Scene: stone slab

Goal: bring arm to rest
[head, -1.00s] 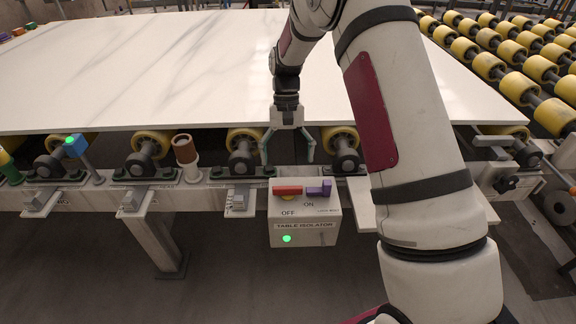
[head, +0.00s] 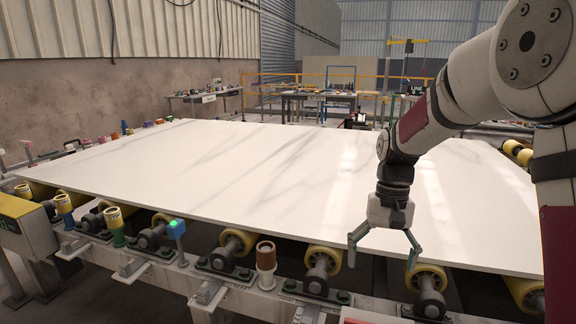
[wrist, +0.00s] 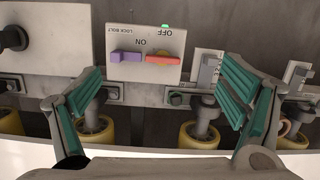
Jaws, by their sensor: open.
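My gripper (head: 384,262) is open and empty, hanging fingers down in front of the near edge of the stone slab (head: 250,180). In the wrist view its two green-padded fingers (wrist: 170,95) are spread wide with nothing between them. Beyond them in that view is the isolator box (wrist: 132,42), with a purple lock bolt (wrist: 126,57), a red switch handle (wrist: 164,58) and a green light (wrist: 165,26). The fingers look apart from the box. In the head view only a red bit at the bottom edge may belong to the box.
Yellow rollers (head: 238,241) and a rail (head: 190,283) run along the slab's near edge. A brown cylinder (head: 266,256) and a post with a blue, green-lit top (head: 177,228) stand on the rail. Work tables (head: 318,96) stand far back. The slab's top is largely clear.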

